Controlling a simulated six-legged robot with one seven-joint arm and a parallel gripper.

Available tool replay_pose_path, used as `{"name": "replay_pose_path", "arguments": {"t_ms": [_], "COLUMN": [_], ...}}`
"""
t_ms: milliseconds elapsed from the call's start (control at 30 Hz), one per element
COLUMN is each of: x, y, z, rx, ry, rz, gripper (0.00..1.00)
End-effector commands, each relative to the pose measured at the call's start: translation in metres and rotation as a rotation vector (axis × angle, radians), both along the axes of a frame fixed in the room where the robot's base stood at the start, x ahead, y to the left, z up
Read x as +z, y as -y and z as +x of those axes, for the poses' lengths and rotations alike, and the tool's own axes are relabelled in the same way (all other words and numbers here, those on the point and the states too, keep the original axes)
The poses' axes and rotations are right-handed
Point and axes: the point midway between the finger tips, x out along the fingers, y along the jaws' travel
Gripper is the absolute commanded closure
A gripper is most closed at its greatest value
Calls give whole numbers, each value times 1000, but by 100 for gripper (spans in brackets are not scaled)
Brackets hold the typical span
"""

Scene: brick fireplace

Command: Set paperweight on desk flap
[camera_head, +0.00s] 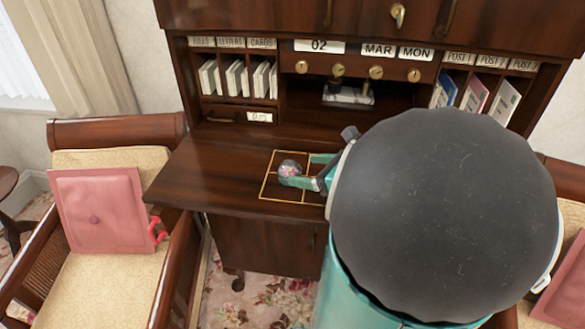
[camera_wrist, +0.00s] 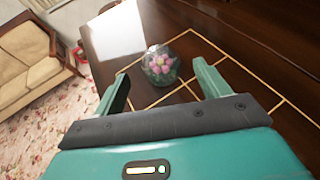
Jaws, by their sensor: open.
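The paperweight (camera_head: 290,169) is a clear glass ball with pink flowers inside. It rests on the brown desk flap (camera_head: 205,175), within a gold-lined square marked on the wood. In the wrist view the paperweight (camera_wrist: 160,64) stands just beyond my open fingers, roughly between their tips. My gripper (camera_wrist: 162,78) is open, its green fingers apart on both sides of the ball, and I see no clear contact. In the head view my gripper (camera_head: 303,171) reaches in from the right, and my arm hides the flap's right part.
A desk hutch with letter slots (camera_head: 238,78) and brass knobs rises behind the flap. A metal stand (camera_head: 348,95) sits in its middle recess. The flap's left part is clear.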

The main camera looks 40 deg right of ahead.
Motion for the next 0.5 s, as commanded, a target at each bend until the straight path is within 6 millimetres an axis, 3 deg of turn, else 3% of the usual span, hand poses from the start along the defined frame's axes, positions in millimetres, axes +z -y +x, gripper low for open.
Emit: {"name": "replay_pose_path", "arguments": {"t_ms": [200, 500], "x": [12, 14], "y": [6, -1], "z": [-28, -29], "rx": [-1, 34], "ry": [0, -7], "rz": [-1, -24], "gripper": [25, 25]}}
